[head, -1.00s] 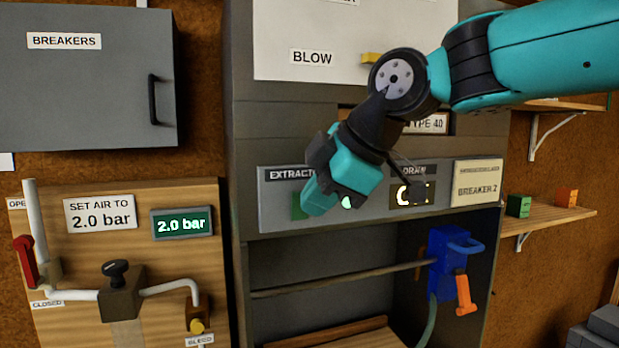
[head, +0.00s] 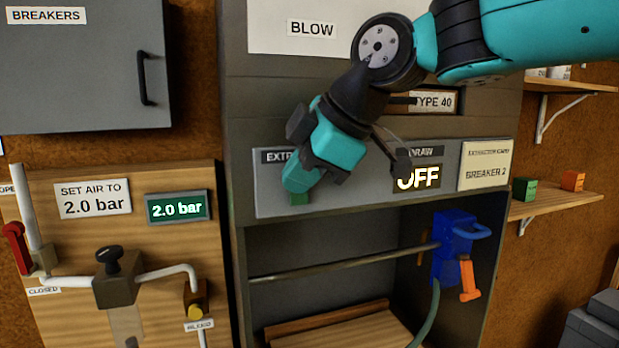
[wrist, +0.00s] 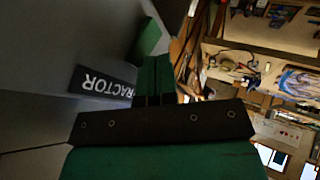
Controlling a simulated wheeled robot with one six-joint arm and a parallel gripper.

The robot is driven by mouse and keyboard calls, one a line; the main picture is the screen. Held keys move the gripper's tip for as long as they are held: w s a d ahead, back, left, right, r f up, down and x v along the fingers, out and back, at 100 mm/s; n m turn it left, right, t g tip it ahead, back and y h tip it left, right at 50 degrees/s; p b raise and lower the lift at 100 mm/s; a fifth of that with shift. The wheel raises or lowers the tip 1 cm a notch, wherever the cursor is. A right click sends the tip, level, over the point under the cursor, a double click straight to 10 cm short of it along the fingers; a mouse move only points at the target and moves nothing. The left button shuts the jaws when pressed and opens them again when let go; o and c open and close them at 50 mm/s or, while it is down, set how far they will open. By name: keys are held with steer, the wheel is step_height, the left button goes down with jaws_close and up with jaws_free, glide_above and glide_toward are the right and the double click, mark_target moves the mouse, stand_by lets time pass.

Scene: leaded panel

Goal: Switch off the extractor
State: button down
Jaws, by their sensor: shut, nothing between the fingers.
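The extractor panel (head: 270,203) is a grey strip across the cabinet front, its label (head: 277,156) partly hidden by my gripper. A green switch part (head: 299,198) shows just below my fingertips; a green block (wrist: 151,38) also shows beyond the fingers in the wrist view. The DRAW display (head: 418,177) on the right of the panel reads OFF. My gripper (head: 297,182) is shut and empty, pointing down-left at the panel, close to the green switch. I cannot tell whether it touches. The wrist view shows the closed fingers (wrist: 155,80) beside the EXTRACTOR label (wrist: 105,84).
A card (head: 486,165) reading BREAKER 2 is right of the display. Below the panel is an open bay with a rail (head: 345,264) and a blue tool (head: 452,245). The air board (head: 130,195) and the closed breakers box (head: 85,75) stand to the left.

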steer(key=shift+w, duration=0.1)
steer(key=shift+w+d+r+p, duration=0.15)
steer(key=shift+d+r+p, duration=0.4)
steer(key=shift+d+r, duration=0.2)
steer(key=s+b+v, duration=0.1)
steer(key=v, duration=1.1)
steer(key=shift+s+a, duration=0.2)
steer(key=shift+a, duration=0.15)
